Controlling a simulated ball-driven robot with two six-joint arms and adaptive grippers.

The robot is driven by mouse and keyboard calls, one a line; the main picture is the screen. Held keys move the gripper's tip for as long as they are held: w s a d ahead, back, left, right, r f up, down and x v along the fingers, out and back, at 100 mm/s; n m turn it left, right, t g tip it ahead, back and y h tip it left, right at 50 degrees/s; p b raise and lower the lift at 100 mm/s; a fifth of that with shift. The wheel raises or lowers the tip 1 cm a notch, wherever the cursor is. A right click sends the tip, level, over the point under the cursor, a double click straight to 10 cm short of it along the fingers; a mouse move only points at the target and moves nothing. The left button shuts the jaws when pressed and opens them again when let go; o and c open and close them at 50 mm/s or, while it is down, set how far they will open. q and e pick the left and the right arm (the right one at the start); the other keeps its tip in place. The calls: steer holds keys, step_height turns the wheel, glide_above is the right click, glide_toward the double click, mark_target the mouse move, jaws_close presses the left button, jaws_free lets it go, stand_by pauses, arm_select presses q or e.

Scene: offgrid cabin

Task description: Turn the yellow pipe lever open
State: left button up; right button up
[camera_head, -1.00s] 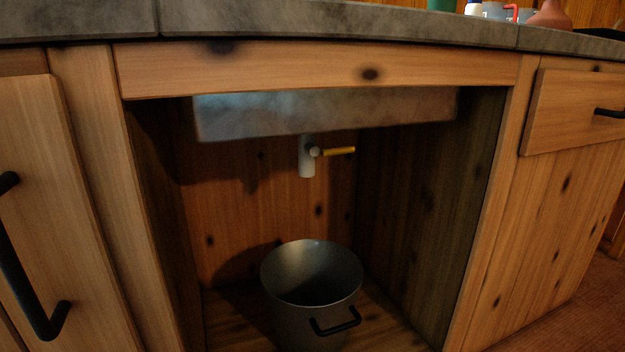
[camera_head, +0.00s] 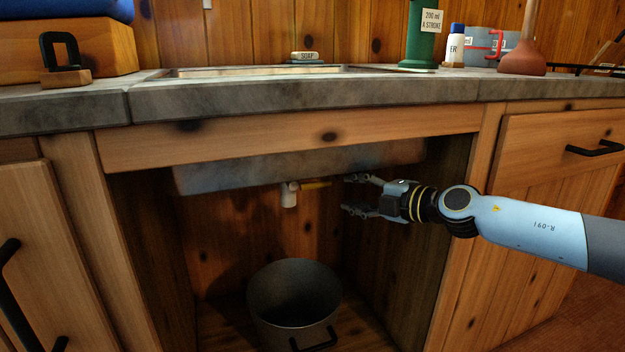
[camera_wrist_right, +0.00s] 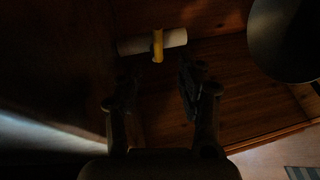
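The yellow lever (camera_head: 316,185) sticks out to the right from a short white pipe (camera_head: 289,194) under the sink basin. My right gripper (camera_head: 346,194) is open inside the cabinet opening, just right of the lever's tip, fingers pointing at it. In the right wrist view the lever (camera_wrist_right: 158,46) crosses the white pipe (camera_wrist_right: 130,46) and lies ahead of the gap between the open fingers (camera_wrist_right: 158,88). Nothing is between the fingers. My left gripper is not in view.
A grey bucket (camera_head: 294,293) stands on the cabinet floor below the pipe. The sink basin (camera_head: 215,172) hangs close above the lever. The cabinet frame (camera_head: 466,190) edges the opening on the right.

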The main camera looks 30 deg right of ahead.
mark_target(322, 185)
steer(key=b+x, duration=0.3)
steer(key=x, duration=0.6)
steer(key=shift+w+f, duration=0.1)
steer(key=shift+w, duration=0.15)
steer(key=shift+w+a, duration=0.2)
steer(key=shift+w, duration=0.45)
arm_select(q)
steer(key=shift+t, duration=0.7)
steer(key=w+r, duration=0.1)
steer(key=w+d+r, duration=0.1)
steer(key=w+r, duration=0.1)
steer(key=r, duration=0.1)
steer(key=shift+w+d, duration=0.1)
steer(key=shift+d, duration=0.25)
arm_select(e)
jaws_close()
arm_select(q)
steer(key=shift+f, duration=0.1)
